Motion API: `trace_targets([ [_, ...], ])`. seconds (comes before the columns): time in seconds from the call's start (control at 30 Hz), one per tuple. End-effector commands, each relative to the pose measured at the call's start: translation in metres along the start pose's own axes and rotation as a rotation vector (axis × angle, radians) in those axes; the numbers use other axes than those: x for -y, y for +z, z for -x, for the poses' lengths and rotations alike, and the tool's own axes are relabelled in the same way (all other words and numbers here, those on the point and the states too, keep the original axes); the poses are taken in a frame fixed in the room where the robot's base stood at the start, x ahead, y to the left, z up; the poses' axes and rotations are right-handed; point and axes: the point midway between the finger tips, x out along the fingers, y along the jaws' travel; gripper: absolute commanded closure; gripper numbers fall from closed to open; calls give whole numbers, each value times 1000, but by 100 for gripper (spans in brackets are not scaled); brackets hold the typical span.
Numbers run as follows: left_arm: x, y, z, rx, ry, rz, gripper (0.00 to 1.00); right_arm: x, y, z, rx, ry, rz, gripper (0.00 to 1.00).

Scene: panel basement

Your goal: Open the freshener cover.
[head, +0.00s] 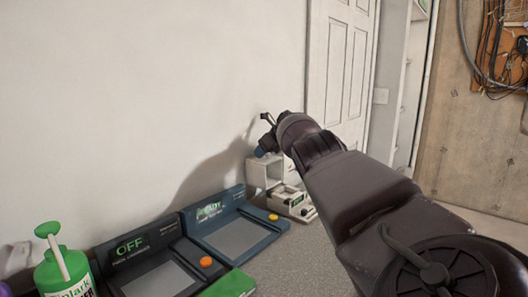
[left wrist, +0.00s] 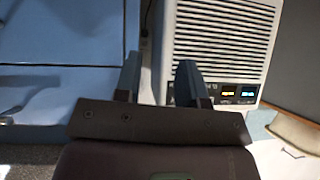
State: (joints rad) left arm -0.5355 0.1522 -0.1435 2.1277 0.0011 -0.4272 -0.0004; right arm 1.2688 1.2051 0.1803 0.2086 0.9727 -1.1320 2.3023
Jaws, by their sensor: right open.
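A small white boxy device (head: 291,202), which looks like the freshener, stands on the counter beside the wall in the head view. A white upright part rises at its back left, and a low front part with a dark panel lies before it. I cannot tell clearly how its cover stands. My right gripper (head: 266,133) is open, just above the device's upper part, with the arm coming in from the right. Whether it touches the device is unclear. My left gripper (left wrist: 157,78) shows in the left wrist view, its two fingers apart with nothing between them.
A blue device (head: 236,236) with a yellow button and a dark device (head: 150,262) reading OFF stand along the wall. A green pump bottle (head: 63,272) is at the lower left. In the left wrist view, a white slatted unit (left wrist: 222,42) with small lit displays is close behind the fingers.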

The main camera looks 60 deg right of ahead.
Motion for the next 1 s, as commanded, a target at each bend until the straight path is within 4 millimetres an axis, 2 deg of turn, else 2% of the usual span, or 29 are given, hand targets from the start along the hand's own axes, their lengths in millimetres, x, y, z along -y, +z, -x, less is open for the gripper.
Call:
trace_targets([
  [0.3,5,-32,14,-48,-6,-7,63,0,3,33,3,1,-1,52],
  [0.67,7,-48,35,-66,-19,19,63,0,5,62,6,1,-2,52],
  [1.0,12,-71,52,-84,-26,22,63,-1,5,82,4,1,-1,52],
])
